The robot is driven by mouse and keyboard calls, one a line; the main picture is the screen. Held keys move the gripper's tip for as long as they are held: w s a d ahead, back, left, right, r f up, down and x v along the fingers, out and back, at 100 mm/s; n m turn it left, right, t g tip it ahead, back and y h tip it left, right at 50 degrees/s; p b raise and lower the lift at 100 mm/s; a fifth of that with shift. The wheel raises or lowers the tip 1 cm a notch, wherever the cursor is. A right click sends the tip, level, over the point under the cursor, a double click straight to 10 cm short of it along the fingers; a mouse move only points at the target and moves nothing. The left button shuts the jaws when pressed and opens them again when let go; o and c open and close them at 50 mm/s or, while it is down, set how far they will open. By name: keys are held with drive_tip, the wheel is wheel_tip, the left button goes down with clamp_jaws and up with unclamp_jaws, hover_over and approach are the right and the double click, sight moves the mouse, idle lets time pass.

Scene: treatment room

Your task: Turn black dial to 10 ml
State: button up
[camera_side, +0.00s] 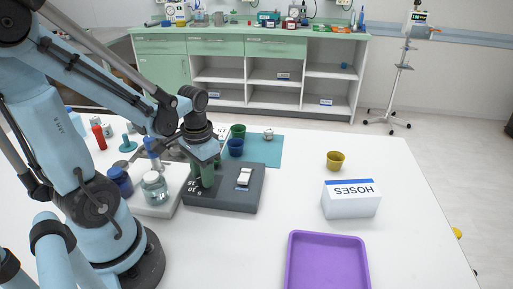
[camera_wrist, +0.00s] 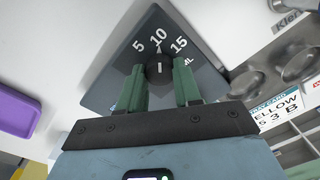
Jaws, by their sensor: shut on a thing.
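The black dial (camera_wrist: 160,66) is in the upper middle of the wrist view, on a dark grey panel (camera_wrist: 125,82) marked 5, 10 and 15 mL. My gripper (camera_wrist: 160,82) is shut on the dial, one green finger on each side. A short white line on the dial points up the picture, roughly at the 10. In the side view, my gripper (camera_side: 203,177) points down onto the dark grey box (camera_side: 228,200); its fingers hide the dial there.
Jars, one clear (camera_side: 154,187) and one blue (camera_side: 120,181), stand left of the box. A blue cup (camera_side: 236,147) and green cup are behind it. A HOSES box (camera_side: 350,200), yellow cup (camera_side: 335,160) and purple tray (camera_side: 327,240) are at right, with clear table between.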

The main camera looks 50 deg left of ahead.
drive_tip(key=o, duration=1)
drive_tip(key=shift+o, duration=0.2)
drive_tip(key=shift+r, duration=0.15)
wheel_tip(320, 180, up, 12)
drive_tip(key=shift+d, duration=0.2)
drive_tip(key=w+d+f+m+t, duration=0.1)
drive_tip(key=w+d+f+t, duration=0.1)
drive_tip(key=w+d+t, duration=0.3)
drive_tip(key=d+t, duration=0.2)
drive_tip(key=d, duration=0.2)
drive_tip(key=shift+w+d+f+m, duration=0.25)
drive_tip(key=shift+w+m, duration=0.15)
